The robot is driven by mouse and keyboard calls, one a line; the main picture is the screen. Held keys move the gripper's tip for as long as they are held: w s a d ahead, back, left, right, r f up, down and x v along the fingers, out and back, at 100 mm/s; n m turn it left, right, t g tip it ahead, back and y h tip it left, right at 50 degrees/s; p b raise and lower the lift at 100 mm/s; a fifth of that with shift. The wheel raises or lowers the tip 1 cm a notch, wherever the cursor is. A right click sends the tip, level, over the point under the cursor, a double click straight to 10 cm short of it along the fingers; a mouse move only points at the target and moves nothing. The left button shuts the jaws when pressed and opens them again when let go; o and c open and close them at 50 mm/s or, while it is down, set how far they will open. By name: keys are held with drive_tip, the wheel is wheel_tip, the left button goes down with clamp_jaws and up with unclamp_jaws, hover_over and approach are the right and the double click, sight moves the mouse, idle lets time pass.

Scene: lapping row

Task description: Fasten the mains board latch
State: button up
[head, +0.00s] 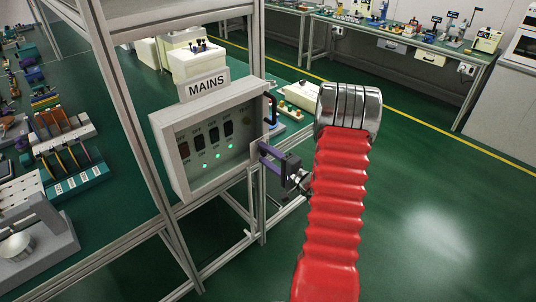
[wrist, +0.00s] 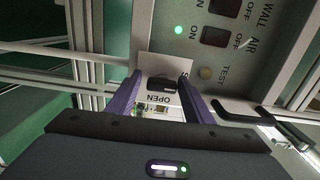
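The mains board (head: 181,187) is a grey box under a MAINS sign, mounted on a metal frame left of my arm in the head view. Its latch (wrist: 162,84) shows in the wrist view as a small black piece on a pale plate (wrist: 178,66), with the word OPEN upside down beside it. My gripper (head: 264,150) is at the board's lower right edge. In the wrist view its two purple fingers (wrist: 161,79) stand apart on either side of the latch, with gaps visible. In the head view the latch is not clearly seen behind the fingers.
A black bar handle (head: 271,108) sticks out from the board's right side, and it also shows right of my fingers in the wrist view (wrist: 248,113). Metal frame posts (head: 128,105) stand left of the board. The green floor (head: 430,190) at right is clear.

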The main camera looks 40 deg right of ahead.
drive_tip(key=shift+o, duration=1.1)
drive_tip(key=shift+d+r, duration=0.1)
drive_tip(key=shift+s, duration=0.25)
drive_tip(key=s, duration=1.3)
drive_tip(key=shift+s+d, duration=0.15)
drive_tip(key=shift+d, duration=0.05)
